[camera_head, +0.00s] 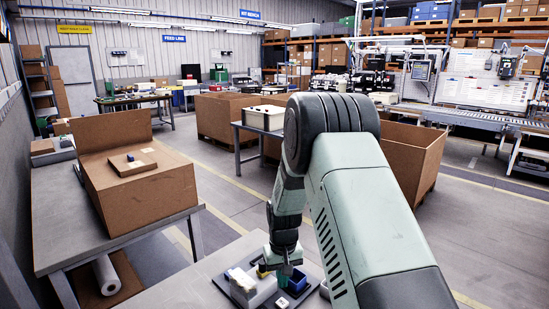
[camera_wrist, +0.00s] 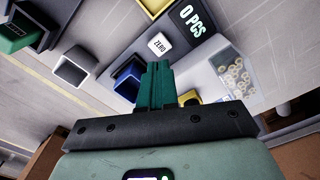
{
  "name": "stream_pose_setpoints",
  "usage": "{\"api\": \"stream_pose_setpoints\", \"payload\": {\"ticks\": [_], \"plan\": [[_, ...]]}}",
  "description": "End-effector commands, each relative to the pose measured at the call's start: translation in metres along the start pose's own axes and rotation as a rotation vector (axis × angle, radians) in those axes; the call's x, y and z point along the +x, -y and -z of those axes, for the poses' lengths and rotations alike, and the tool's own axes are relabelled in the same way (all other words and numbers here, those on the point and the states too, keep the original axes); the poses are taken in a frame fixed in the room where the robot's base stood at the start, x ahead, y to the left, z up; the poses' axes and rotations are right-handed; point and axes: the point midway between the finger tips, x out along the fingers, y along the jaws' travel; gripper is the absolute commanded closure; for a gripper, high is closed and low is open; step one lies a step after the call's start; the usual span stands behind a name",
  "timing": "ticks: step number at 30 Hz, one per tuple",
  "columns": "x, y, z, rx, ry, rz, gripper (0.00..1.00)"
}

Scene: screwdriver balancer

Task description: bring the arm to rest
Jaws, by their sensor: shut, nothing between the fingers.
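My gripper (camera_head: 283,277) hangs at the end of my arm, low over the work table (camera_head: 190,290) at the bottom of the head view. In the wrist view, the teal fingers of my gripper (camera_wrist: 157,68) are together, with nothing visible between them. They are over a grey device with a dark display reading "0 PCS" (camera_wrist: 194,22) and a white "ZERO" button (camera_wrist: 159,45). A blue open bin (camera_wrist: 127,82) is just left of the fingers. A yellow part (camera_wrist: 190,97) shows to their right, partly hidden by my gripper. How high the fingertips are above these things is unclear.
A clear-topped box of small rings (camera_wrist: 233,75) lies right of the fingers. A brown carton (camera_head: 145,190) stands on the left table. Open floor (camera_head: 240,190) lies beyond.

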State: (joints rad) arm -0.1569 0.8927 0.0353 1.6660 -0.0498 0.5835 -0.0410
Motion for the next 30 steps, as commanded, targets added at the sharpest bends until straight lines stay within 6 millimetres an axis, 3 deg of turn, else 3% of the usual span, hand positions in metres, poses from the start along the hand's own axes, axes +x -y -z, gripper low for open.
{"api": "stream_pose_setpoints", "payload": {"ticks": [5,18,30], "plan": [[-0.002,0.0,0.0,0.0,-0.001,0.0,1.0],[-0.057,0.0,0.0,0.0,-0.001,0.0,1.0],[-0.06,0.0,0.0,0.0,0.0,0.0,1.0]]}}
